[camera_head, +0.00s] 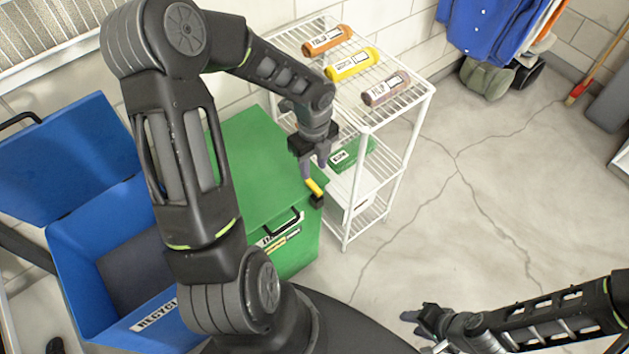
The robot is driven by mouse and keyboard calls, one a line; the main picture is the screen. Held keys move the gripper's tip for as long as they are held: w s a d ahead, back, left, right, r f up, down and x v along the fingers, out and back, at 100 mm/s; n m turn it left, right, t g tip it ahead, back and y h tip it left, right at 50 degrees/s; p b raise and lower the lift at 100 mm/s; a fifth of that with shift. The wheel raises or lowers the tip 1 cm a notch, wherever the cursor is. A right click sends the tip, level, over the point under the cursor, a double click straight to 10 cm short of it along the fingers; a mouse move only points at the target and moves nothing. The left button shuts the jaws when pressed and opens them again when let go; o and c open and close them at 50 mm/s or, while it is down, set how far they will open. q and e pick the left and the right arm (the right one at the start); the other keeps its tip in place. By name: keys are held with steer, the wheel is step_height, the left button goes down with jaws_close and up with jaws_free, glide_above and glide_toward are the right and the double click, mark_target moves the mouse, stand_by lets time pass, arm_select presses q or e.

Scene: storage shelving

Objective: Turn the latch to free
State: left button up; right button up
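A small latch with a yellow handle (315,187) and a black end sits at the right front edge of the green bin's lid (262,150). The handle slants down to the right. My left gripper (313,169) points down just above the latch, its two fingers apart. One finger overlaps the upper end of the handle in the picture; I cannot tell whether they touch. My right gripper (413,317) is low at the right, away from the bin; its finger gap is unclear.

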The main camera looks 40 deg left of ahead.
mark_target(314, 185)
arm_select(q)
steer(key=shift+f, duration=0.1)
step_height(314, 185, down, 8)
steer(key=shift+r+b, duration=0.2)
steer(key=shift+b, duration=0.3)
steer(key=shift+c, duration=0.6)
jaws_close()
